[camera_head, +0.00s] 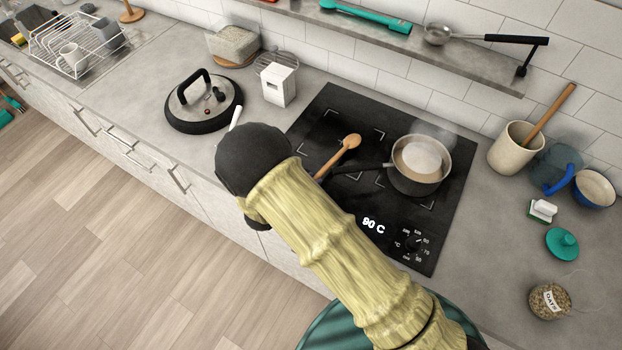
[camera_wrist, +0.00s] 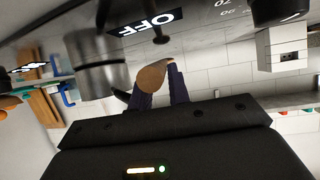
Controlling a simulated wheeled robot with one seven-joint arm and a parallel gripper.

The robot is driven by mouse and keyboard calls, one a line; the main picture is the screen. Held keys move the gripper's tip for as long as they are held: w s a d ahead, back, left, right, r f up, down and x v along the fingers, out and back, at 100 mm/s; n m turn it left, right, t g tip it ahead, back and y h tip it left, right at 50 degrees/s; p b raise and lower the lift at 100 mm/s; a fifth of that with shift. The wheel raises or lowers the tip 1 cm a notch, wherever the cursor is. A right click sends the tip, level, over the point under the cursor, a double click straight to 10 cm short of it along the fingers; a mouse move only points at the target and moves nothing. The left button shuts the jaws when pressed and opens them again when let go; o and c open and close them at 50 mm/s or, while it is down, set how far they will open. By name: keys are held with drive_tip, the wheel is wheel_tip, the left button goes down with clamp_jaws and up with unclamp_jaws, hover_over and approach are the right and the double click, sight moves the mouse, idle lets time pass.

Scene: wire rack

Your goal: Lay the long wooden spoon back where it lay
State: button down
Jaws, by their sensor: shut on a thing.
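The wooden spoon (camera_head: 350,141) shows its rounded bowl end and a short piece of stem over the black hob, left of the pot. The rest of it is hidden behind my arm. In the wrist view its brown wood (camera_wrist: 152,75) lies between the two dark purple fingers of my gripper (camera_wrist: 160,91), which is shut on it. My gripper is mostly hidden behind my arm in the head view. I cannot tell how high the spoon is above the hob.
A steaming pot (camera_head: 420,165) with a dark handle pointing left stands on the hob (camera_head: 325,122). A white box (camera_head: 279,84) and a black-rimmed lid (camera_head: 204,103) stand to the left. A crock (camera_head: 507,151) with a wooden handle stands right. A shelf (camera_head: 405,46) runs along the wall.

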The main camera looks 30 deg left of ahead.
drive_tip(key=shift+f+b, duration=0.3)
drive_tip(key=shift+f, duration=0.4)
drive_tip(key=c, duration=1.3)
unclamp_jaws()
drive_tip(key=shift+o, duration=0.2)
drive_tip(key=b+v, duration=0.4)
drive_tip(key=v, duration=1.3)
drive_tip(key=shift+s, duration=0.2)
drive_tip(key=shift+r, duration=0.1)
